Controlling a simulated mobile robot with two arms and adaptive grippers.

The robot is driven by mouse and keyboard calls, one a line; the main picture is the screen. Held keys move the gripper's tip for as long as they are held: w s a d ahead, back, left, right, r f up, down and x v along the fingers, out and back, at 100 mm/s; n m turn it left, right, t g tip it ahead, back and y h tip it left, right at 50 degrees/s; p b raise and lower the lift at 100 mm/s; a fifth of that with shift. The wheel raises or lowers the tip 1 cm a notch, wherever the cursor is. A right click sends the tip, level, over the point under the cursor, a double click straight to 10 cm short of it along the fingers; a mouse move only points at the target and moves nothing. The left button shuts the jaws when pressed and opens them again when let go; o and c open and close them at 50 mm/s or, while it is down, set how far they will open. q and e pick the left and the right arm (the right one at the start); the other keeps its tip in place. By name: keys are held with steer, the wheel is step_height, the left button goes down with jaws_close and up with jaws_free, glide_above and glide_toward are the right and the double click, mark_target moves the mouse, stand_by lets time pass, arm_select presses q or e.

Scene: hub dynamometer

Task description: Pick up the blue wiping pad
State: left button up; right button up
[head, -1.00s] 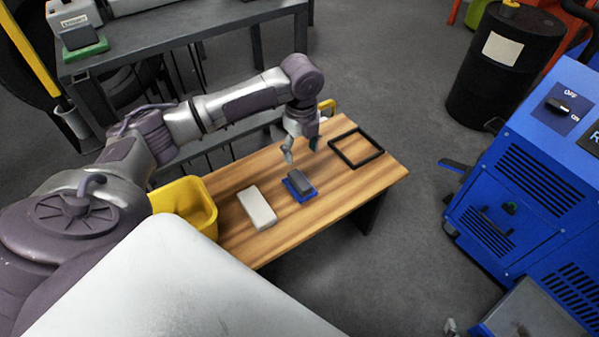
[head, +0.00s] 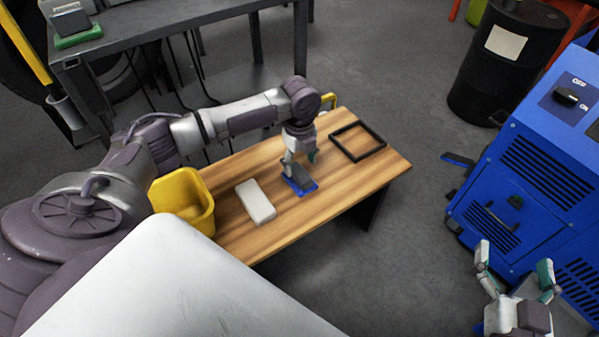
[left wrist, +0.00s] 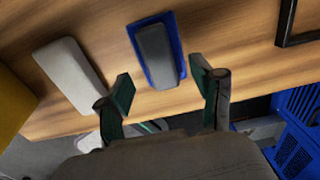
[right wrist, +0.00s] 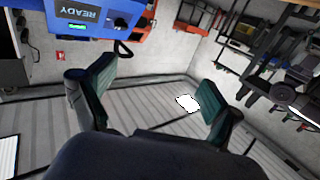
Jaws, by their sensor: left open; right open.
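The blue wiping pad (head: 307,189) lies on the wooden table, with a dark grey block-shaped grip on top. It also shows in the left wrist view (left wrist: 178,42), ahead of the fingertips. My left gripper (head: 299,166) is open and just above the pad, partly covering it in the head view. In the left wrist view its two fingers (left wrist: 164,88) stand apart with the near end of the pad between and beyond them; I cannot tell whether they touch it. My right gripper (head: 517,274) is open and empty, off to the right near the blue machine.
On the wooden table (head: 330,195), a white block (head: 256,202) lies left of the pad, a yellow bin (head: 184,201) stands at the left end, and a black frame (head: 357,141) lies at the right. A blue machine (head: 520,170) stands across open floor.

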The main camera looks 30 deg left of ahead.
mark_target(299, 172)
arm_select(q)
step_height(299, 172, down, 4)
steer(key=shift+f+b, duration=0.25)
steer(key=shift+b, duration=0.8)
steer(key=c, duration=1.3)
steer(key=shift+o, duration=0.2)
arm_select(e)
step_height(299, 172, up, 9)
steer(key=s+t+y, duration=0.2)
steer(key=t, duration=0.4)
steer(key=shift+a, duration=0.45)
arm_select(q)
steer(key=shift+r, duration=0.15)
arm_select(e)
steer(key=shift+w, duration=0.1)
